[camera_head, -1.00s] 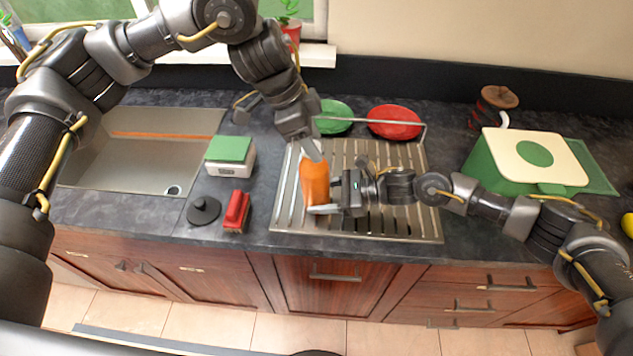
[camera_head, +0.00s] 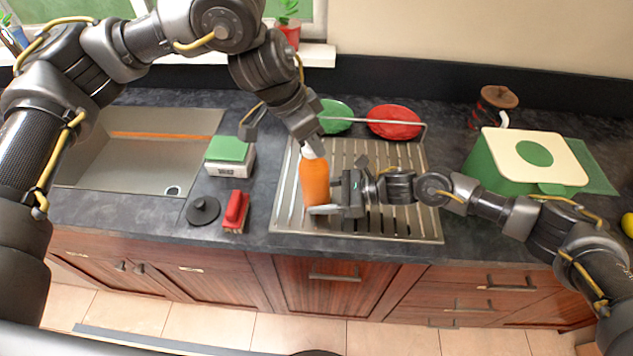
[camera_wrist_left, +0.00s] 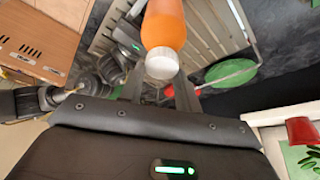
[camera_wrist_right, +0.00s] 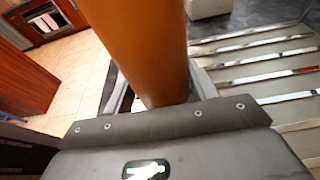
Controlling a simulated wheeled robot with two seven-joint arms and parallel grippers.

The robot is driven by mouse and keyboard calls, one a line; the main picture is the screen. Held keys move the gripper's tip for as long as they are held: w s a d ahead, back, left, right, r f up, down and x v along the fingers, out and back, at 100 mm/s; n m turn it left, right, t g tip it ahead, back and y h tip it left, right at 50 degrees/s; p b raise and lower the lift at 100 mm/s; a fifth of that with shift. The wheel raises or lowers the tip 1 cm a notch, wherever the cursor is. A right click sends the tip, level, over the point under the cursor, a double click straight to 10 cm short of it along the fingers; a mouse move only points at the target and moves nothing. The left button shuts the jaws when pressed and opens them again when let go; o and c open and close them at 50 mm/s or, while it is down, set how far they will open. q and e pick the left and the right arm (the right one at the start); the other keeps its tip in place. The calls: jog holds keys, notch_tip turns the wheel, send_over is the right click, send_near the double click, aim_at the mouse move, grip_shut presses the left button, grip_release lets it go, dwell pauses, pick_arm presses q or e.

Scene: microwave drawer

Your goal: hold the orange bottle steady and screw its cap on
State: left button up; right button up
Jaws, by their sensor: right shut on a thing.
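The orange bottle (camera_head: 314,182) stands upright on the metal drainer (camera_head: 400,222). A white cap (camera_head: 313,151) sits at its top; whether it is threaded on cannot be told. The left wrist view shows the cap (camera_wrist_left: 162,64) on the end of the orange bottle (camera_wrist_left: 164,25). My left gripper (camera_head: 313,142) points down at the cap from above, its fingers (camera_wrist_left: 159,92) apart on either side of it. My right gripper (camera_head: 326,197) is shut on the bottle's lower body from the right; the bottle (camera_wrist_right: 145,45) fills its wrist view.
Left of the drainer are a red brush (camera_head: 236,212), a black round lid (camera_head: 203,211), a green-topped scale (camera_head: 230,155) and the sink (camera_head: 150,165). Green (camera_head: 335,114) and red (camera_head: 394,122) plates stand behind. A green box (camera_head: 515,162) is at right.

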pick_arm(q)
jog(key=shift+s+d, duration=0.1)
jog(key=shift+c, duration=1.4)
jog(key=m+g, duration=0.1)
jog(key=m, duration=0.1)
jog(key=m+g, duration=0.1)
jog(key=m, duration=0.1)
jog(key=shift+m+h, duration=0.3)
jog(key=shift+m, duration=0.1)
jog(key=shift+m, duration=0.6)
jog(key=m+g, duration=0.1)
jog(key=m, duration=0.2)
jog(key=m+g, duration=0.1)
jog(key=m, duration=0.2)
jog(key=shift+g+y, duration=0.3)
jog(key=shift+y, duration=0.1)
jog(key=shift+c, duration=0.2)
jog(key=shift+m+g, duration=0.3)
jog(key=shift+m, duration=0.6)
jog(key=o, duration=1)
